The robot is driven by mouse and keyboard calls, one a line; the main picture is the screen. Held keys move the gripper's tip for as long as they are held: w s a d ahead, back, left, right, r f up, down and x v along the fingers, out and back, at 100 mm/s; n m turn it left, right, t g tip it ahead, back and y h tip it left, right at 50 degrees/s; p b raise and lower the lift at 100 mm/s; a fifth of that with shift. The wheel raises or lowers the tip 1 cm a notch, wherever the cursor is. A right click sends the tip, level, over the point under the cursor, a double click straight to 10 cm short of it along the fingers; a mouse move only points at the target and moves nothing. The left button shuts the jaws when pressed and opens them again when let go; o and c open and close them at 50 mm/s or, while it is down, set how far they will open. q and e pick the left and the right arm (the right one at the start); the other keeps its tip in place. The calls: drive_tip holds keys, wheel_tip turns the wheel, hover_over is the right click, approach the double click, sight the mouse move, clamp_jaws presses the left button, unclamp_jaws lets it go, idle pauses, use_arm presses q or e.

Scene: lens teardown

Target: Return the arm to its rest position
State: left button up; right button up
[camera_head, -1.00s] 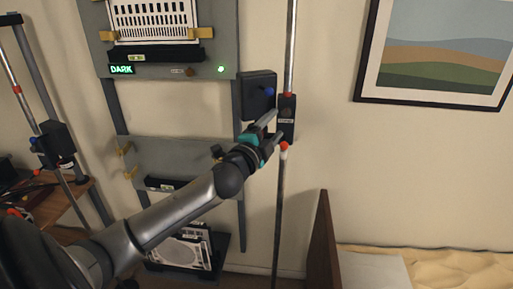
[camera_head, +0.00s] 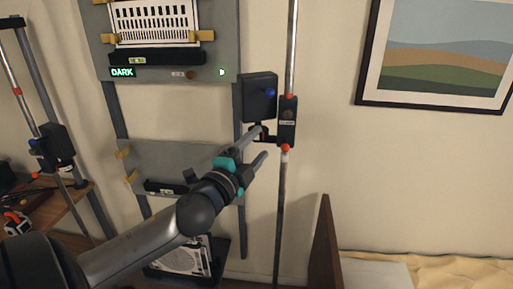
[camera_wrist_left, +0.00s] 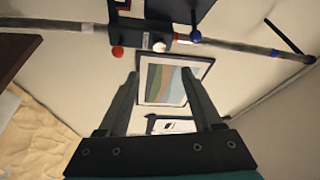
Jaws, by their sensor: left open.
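My left arm comes in from the lower left of the head view. The clamp block also shows in the head view (camera_head: 288,120). My right gripper is not in view.
A grey rack panel with a lit DARK sign (camera_head: 122,72) is at upper left. A lower grey panel (camera_head: 160,160) is behind my arm. A second pole stand (camera_head: 55,145) is at left. A framed picture (camera_head: 440,55) hangs right. A brown board (camera_head: 323,245) stands lower right.

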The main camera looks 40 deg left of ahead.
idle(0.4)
use_arm(q)
drive_tip(key=s+a+f+n+g+y+b, duration=0.1)
drive_tip(key=a+f+n+g+b, duration=0.15)
drive_tip(key=f, duration=1.05)
drive_tip(key=a+f+n+g+b, duration=0.1)
drive_tip(key=a+f+g+b, duration=0.15)
drive_tip(key=f, duration=0.95)
drive_tip(key=s+d+f+n+g+b, duration=0.1)
drive_tip(key=s+f+n+g+b, duration=0.2)
drive_tip(key=f, duration=1)
drive_tip(key=s+d+f+g+b, duration=0.1)
drive_tip(key=s+f+b, duration=0.3)
drive_tip(key=f, duration=0.8)
drive_tip(key=s+d+f+n+g+h+b, duration=0.15)
drive_tip(key=s+d+f, duration=0.25)
drive_tip(key=s+f, duration=0.45)
drive_tip(key=s+d+f+n+g+h+b, duration=0.1)
drive_tip(key=s+d+f+g+b, duration=0.15)
drive_tip(key=s+f, duration=0.65)
drive_tip(key=s+d+f+n+g+h+b, duration=0.1)
drive_tip(key=s+d+f+g+b, duration=0.3)
drive_tip(key=s+d+f, duration=0.8)
drive_tip(key=s+f+n, duration=0.1)
drive_tip(key=s+f, duration=0.2)
drive_tip(key=shift+d+f+g+h+b, duration=0.25)
drive_tip(key=shift+g+h+b, duration=0.1)
drive_tip(key=shift+g+b, duration=0.05)
